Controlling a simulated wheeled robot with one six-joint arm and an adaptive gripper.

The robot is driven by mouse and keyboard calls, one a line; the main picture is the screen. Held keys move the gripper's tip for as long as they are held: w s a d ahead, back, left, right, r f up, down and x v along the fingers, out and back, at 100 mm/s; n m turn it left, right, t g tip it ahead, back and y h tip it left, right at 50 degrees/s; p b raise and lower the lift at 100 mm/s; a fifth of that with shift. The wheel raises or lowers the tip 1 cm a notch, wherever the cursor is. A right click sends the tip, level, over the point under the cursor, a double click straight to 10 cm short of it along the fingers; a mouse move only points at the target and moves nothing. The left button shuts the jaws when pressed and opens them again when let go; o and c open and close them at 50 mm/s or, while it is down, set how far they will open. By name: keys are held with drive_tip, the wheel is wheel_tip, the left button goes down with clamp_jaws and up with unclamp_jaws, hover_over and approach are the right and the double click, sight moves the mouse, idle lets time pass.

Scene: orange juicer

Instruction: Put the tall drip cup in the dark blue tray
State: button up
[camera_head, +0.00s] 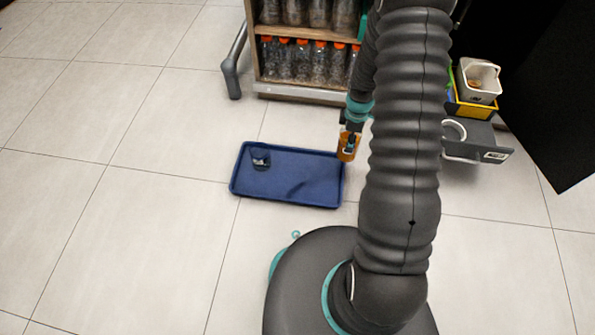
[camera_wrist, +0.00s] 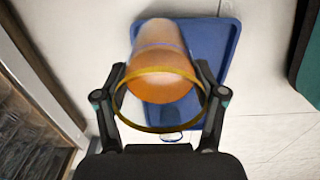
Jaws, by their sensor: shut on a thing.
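My gripper (camera_head: 350,138) is shut on an orange cup, which I take to be the tall drip cup (camera_head: 346,152). In the wrist view the cup (camera_wrist: 162,60) sits between the two fingers of my gripper (camera_wrist: 160,70), with its yellowish rim toward the camera. The dark blue tray (camera_head: 270,187) lies on the floor to the left of the gripper. The cup shows near the tray's right end, and its height above the floor is hard to tell. The tray (camera_wrist: 222,45) also shows behind the cup in the wrist view.
A small dark see-through cup (camera_head: 261,160) stands in the tray's upper left part. A shelf rack (camera_head: 300,92) with several orange-capped bottles stands behind. A grey machine part (camera_head: 478,142) and a white basket (camera_head: 480,80) are at the right. The tray's middle is clear.

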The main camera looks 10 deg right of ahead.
drive_tip(key=s+a+f+b, duration=0.1)
drive_tip(key=a+f+b, duration=0.1)
drive_tip(key=a+f, duration=0.8)
drive_tip(key=shift+s+a+f, duration=0.3)
drive_tip(key=shift+s+a, duration=0.1)
drive_tip(key=shift+a, duration=0.1)
drive_tip(key=shift+f, duration=0.2)
drive_tip(key=o, duration=1.5)
